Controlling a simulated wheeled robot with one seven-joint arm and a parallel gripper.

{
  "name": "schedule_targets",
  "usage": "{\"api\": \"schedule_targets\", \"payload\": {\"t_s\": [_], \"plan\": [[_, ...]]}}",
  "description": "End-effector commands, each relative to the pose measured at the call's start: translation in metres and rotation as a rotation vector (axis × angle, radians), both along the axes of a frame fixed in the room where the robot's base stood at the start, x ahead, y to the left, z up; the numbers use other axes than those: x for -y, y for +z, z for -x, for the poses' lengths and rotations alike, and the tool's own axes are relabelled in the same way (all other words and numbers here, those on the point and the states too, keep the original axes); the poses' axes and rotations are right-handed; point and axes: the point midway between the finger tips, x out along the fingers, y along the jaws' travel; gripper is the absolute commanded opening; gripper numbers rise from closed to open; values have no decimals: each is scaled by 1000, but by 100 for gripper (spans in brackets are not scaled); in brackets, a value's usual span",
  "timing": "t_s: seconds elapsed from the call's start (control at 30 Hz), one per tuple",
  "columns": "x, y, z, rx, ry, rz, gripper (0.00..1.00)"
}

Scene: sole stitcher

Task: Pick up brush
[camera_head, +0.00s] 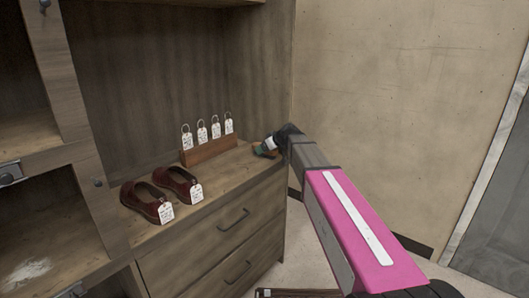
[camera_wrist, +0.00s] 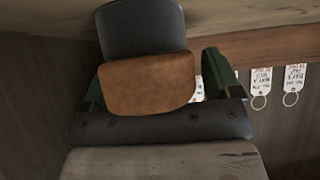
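The brush (camera_wrist: 150,83) has a brown block and a dark bristle part (camera_wrist: 141,28); both show large in the wrist view. It lies between the two dark green fingers of my gripper (camera_wrist: 156,86). The left finger looks close to the brush, and a narrow gap shows on the right side, so my gripper looks open around it. In the head view my gripper (camera_head: 268,146) is down at the right end of the cabinet top. A bit of brown beside the fingertips there looks like the brush (camera_head: 261,153), mostly hidden.
A wooden rack (camera_head: 210,150) with several hanging tags stands just left of my gripper. Two dark red shoes (camera_head: 147,202) with tags sit further left on the cabinet top (camera_head: 230,172). The wall (camera_head: 400,90) is close on the right. Drawers are below.

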Motion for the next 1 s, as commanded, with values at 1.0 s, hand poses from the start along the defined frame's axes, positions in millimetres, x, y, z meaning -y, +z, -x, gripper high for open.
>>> {"api": "schedule_targets", "payload": {"t_s": [1.0], "plan": [[-21, 57, 19, 2, 3, 0, 33]]}}
